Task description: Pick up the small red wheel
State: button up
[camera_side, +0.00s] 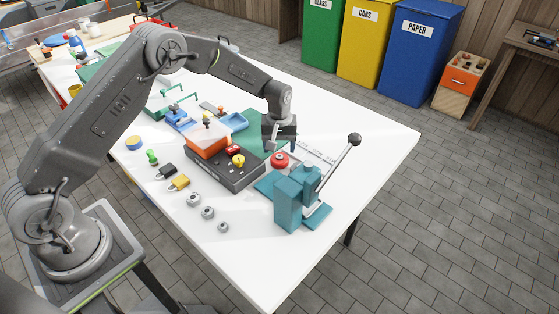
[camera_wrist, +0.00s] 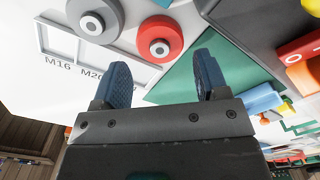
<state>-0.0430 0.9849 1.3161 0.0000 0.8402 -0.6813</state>
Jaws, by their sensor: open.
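The small red wheel (camera_wrist: 174,32) has a pale hub with a dark centre. In the wrist view it lies just past my gripper's fingertips, roughly in line with the gap between them. It also shows in the side view (camera_side: 280,160), beside the teal lever press. My gripper (camera_wrist: 160,70) is open, with its two blue-grey fingers apart and nothing between them. In the side view my gripper (camera_side: 279,146) hangs low over the table, just behind the wheel.
The teal press (camera_side: 291,205) with its raised lever stands close in front of the wheel. A dark control box (camera_side: 232,174) with red and yellow buttons lies to the left. A green mat (camera_wrist: 187,86) and printed M16 and M20 labels (camera_wrist: 73,70) are nearby. The table's right side is clear.

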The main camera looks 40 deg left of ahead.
aim_at(280, 156)
jog(key=f, duration=0.5)
jog(key=shift+w+a+f, duration=0.1)
jog(key=shift+w, duration=0.1)
jog(key=c, duration=0.6)
